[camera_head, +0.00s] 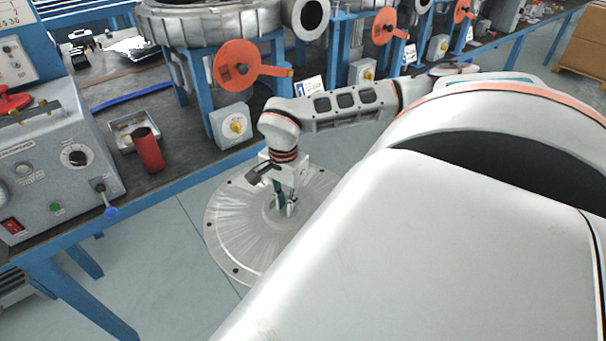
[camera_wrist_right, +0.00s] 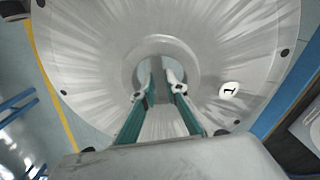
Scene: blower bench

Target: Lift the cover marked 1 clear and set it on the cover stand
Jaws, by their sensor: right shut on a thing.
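The cover marked 1 (camera_head: 225,220) is a large round grey metal disc with dark holes along its rim. In the head view it shows beside the bench's front edge, with floor around it. In the right wrist view the cover (camera_wrist_right: 95,60) carries a white round label with a 1 (camera_wrist_right: 229,90). My right gripper (camera_head: 285,208) is over the cover's middle. Its two fingers (camera_wrist_right: 162,88) are shut on the cover's central grip, which they partly hide. What lies under the cover is hidden. I cannot make out the cover stand. My left gripper is not in view.
The bench (camera_head: 185,165) has blue edges and legs. On it are a grey control box (camera_head: 50,165), a red cylinder (camera_head: 148,150), a small tray (camera_head: 122,130), a grey blower housing (camera_head: 215,25) and an orange handwheel (camera_head: 237,65). Floor (camera_head: 165,245) shows left of the cover.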

